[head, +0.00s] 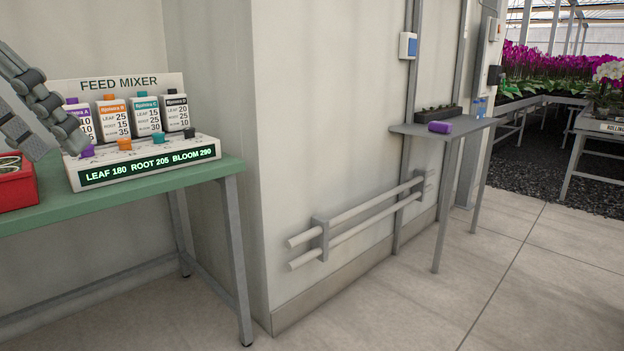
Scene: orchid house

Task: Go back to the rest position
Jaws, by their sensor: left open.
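My left gripper (66,135) comes in at the left edge, in front of the feed mixer (150,172) on the green table. It is open, and I see nothing held in it. It hides part of the leftmost bottle. The mixer's display reads LEAF 180, ROOT 205, BLOOM 290. Several white bottles stand in it, with purple, orange, teal and black caps; an orange-capped bottle (113,118) is among them. Matching coloured knobs sit along the mixer's top. My right gripper is not in view.
A red box (16,184) is cut off at the left on the green table (210,171). A grey shelf table (411,130) by the wall holds a purple object (440,127) and a dark planter (439,114). White pipes (350,219) run low along the wall. The tiled floor at right is clear.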

